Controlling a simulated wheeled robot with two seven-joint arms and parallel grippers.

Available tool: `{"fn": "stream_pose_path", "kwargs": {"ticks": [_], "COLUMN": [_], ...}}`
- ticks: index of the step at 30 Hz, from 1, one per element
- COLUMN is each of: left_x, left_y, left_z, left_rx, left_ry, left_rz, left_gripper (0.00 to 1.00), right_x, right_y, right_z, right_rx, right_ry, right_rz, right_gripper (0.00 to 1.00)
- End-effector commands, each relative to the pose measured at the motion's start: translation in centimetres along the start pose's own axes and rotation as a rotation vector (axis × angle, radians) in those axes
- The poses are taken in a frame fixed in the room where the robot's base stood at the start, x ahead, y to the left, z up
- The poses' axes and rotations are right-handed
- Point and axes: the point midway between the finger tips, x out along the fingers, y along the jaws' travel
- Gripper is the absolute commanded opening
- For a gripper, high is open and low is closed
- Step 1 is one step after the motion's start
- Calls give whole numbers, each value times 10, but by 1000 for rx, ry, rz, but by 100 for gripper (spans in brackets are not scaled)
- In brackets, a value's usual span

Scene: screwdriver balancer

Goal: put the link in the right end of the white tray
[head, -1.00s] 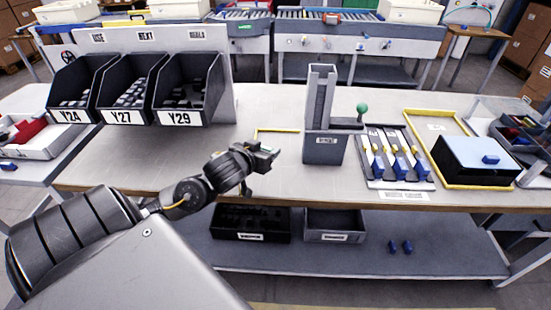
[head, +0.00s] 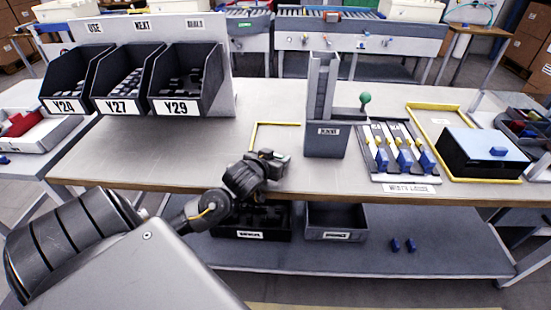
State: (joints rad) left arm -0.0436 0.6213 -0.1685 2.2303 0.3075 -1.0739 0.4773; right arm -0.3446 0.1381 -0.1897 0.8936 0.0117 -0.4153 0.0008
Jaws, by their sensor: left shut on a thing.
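My left gripper (head: 276,163) is over the front edge of the workbench, left of the grey upright holder. It is shut on a small piece, probably the link, which is too small and too covered by the jaws to make out clearly. A white tray (head: 42,154) with red and blue things in it stands on the side table at the far left, well away from the gripper. My right gripper is not in view.
Dark bins Y24, Y27 and Y29 (head: 174,108) stand at the bench's back left. The grey holder (head: 325,140), a rack of yellow and blue tools (head: 400,150) and a blue-topped black box (head: 483,152) stand to the right. A yellow corner mark (head: 275,124) lies on clear bench top.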

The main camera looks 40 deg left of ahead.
Motion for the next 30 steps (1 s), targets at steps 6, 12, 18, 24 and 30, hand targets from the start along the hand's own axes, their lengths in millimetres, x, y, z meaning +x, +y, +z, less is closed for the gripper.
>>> {"fn": "stream_pose_path", "kwargs": {"ticks": [6,12,18,24,30], "left_x": [1,1,1,-5,-42], "left_y": [0,0,0,1,2], "left_z": [2,2,2,0,1], "left_rx": [0,0,0,0,-10], "left_ry": [0,1,1,1,1], "left_rz": [0,0,0,2,5], "left_gripper": [30,74,74,74,74], "right_x": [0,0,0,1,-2], "right_y": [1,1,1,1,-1], "right_z": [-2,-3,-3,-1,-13], "right_rx": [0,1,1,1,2], "right_ry": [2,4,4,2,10], "right_rz": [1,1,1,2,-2], "right_gripper": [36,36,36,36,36]}}
